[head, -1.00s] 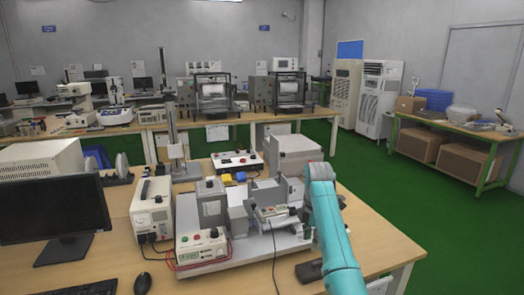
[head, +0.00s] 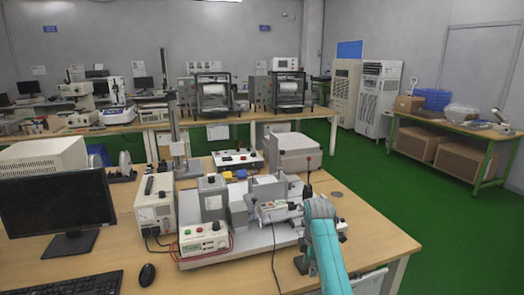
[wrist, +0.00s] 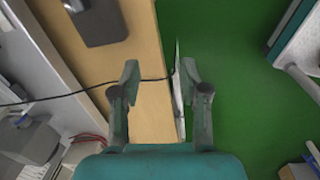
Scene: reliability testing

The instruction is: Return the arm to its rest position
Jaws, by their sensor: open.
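My gripper (wrist: 159,74) is open and empty in the wrist view, its two grey fingers spread apart. It is over the table's edge, with wood below its left finger and green floor below its right. A thin black cable runs across the table between the fingers, and I cannot tell its height relative to them. In the head view my teal arm (head: 324,250) stands at the right front of the workbench (head: 376,232), right of the grey test fixture. The fingers are not clearly visible there.
The test fixture (head: 265,238) with its clamps and a power supply (head: 154,207) fill the bench's middle. A monitor (head: 57,203), keyboard (head: 70,284) and mouse (head: 147,273) are at left. A black device (wrist: 105,20) lies on the table. Bare tabletop and green floor lie right.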

